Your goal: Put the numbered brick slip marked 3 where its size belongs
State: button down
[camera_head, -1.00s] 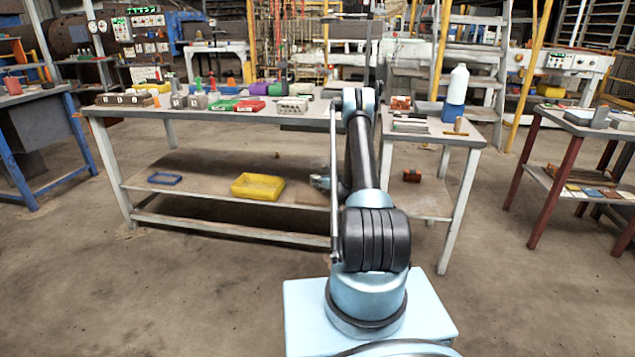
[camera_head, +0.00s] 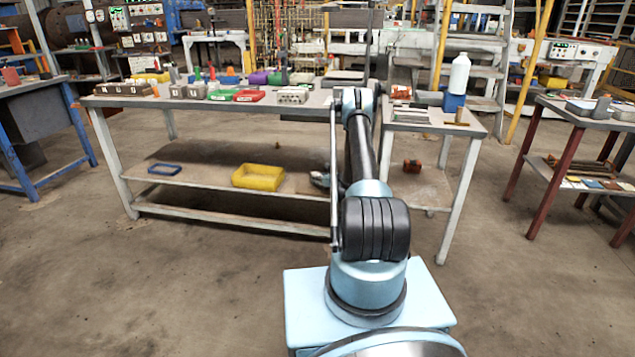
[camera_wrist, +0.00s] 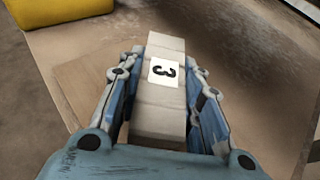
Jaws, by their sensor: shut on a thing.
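In the wrist view my gripper (camera_wrist: 162,105) is shut on a pale grey brick slip (camera_wrist: 158,112) with a white label that reads 3. The slip lies lengthwise between the two fingers. Behind it is the brown lower shelf (camera_wrist: 225,60). In the head view the gripper (camera_head: 320,178) is small and dark beside my arm at the lower shelf; the slip cannot be made out there. Grey hollow bricks (camera_head: 122,89) stand at the left of the table top (camera_head: 330,103). More grey hollow blocks (camera_head: 188,91) and one block with holes (camera_head: 292,96) stand further right.
A yellow tray (camera_head: 258,177) and a blue frame-like tray (camera_head: 164,169) lie on the lower shelf. The table top also holds green and red trays (camera_head: 235,95). The floor in front is clear.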

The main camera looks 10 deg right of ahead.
jog(key=shift+f, duration=0.5)
jog(key=c, duration=1.1)
grip_release()
jog(key=shift+o, duration=0.2)
